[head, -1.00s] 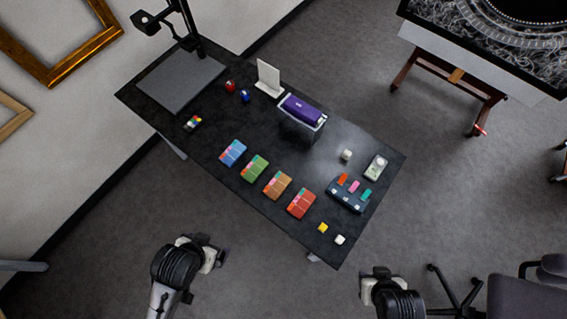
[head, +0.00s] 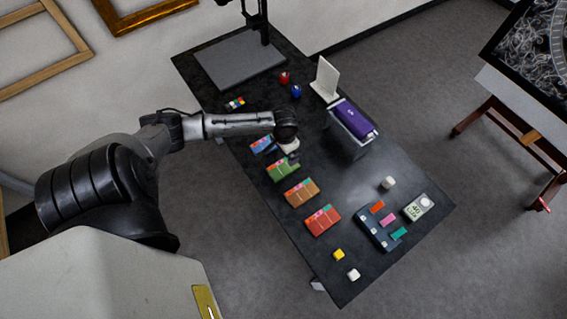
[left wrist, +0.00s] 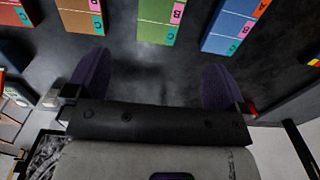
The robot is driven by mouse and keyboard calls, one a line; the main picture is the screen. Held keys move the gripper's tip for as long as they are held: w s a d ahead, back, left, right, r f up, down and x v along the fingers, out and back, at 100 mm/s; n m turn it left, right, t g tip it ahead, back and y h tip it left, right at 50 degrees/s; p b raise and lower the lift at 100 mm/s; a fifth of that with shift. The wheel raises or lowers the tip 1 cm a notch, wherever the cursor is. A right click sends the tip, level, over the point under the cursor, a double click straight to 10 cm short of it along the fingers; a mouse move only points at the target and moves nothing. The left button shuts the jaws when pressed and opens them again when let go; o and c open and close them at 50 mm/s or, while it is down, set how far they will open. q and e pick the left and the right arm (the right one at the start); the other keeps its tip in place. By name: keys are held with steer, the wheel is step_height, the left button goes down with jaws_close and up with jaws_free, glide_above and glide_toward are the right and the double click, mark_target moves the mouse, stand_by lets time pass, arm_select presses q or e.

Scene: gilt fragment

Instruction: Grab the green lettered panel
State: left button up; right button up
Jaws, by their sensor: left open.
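The green lettered panel (head: 283,169) lies on the dark table, second in a diagonal row of coloured panels. In the left wrist view the green panel (left wrist: 155,20) is at the top centre, with a pink tab lettered B and a teal tab below it. My left gripper (head: 292,155) is over the table by the panel's upper edge and partly covers it in the head view. Its two fingers (left wrist: 154,78) are spread with nothing between them, and the panel shows beyond the fingertips. My right gripper is not in view.
A blue panel (head: 262,145) lies on one side of the green one and an orange panel (head: 301,192) on the other, with narrow gaps. A red panel (head: 322,220) is further along.

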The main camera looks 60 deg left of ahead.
mark_target(284, 167)
arm_select(q)
step_height(284, 167, down, 13)
stand_by(0.8)
steer(key=c, duration=1)
steer(key=shift+o, duration=0.2)
steer(key=shift+r, duration=0.1)
